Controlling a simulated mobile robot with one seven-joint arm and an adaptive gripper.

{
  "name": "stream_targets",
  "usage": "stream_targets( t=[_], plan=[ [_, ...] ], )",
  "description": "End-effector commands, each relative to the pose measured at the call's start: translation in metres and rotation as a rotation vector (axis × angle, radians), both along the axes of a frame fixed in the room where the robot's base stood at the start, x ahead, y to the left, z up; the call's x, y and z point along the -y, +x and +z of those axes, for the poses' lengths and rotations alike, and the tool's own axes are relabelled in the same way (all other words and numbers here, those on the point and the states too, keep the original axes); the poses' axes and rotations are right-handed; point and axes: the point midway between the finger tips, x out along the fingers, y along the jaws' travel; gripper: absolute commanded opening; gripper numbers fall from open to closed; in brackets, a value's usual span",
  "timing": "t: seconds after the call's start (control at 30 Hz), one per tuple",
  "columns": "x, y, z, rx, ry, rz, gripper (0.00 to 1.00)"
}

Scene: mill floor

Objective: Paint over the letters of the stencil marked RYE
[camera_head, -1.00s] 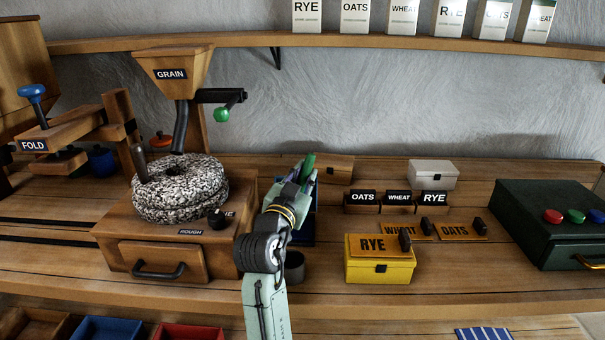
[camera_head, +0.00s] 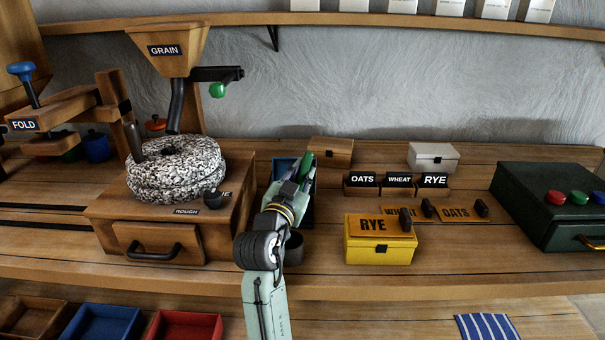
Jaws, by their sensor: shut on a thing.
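The stencil marked RYE (camera_head: 372,226) is an orange plate with dark letters and a black grip at its right end. It lies on top of the yellow box (camera_head: 378,252). My gripper (camera_head: 302,170) is left of and behind it, by a dark blue container (camera_head: 307,206) on the bench. It is shut on a slim green thing (camera_head: 308,164), largely hidden by my fingers, so I cannot tell exactly what it is.
The WHEAT (camera_head: 398,212) and OATS (camera_head: 456,214) stencils lie behind the yellow box. Small holders labelled OATS, WHEAT and RYE (camera_head: 433,182) stand further back. A dark round cup (camera_head: 293,250) stands beside my arm. A grain mill (camera_head: 165,205) is left; a green case (camera_head: 540,205) is right.

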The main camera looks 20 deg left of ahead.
Motion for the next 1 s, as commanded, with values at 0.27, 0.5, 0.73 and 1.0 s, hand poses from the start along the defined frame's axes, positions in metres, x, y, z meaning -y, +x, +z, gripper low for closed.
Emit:
stream_targets(
  t=[0.27, 0.5, 0.73, 1.0],
  plan=[
    [0.0, -0.0001, -0.0004, 0.0, 0.0, 0.0, 0.0],
    [0.0, -0.0001, -0.0034, 0.0, 0.0, 0.0, 0.0],
    [0.0, -0.0001, -0.0063, 0.0, 0.0, 0.0, 0.0],
    [0.0, -0.0001, -0.0096, 0.0, 0.0, 0.0, 0.0]
  ],
)
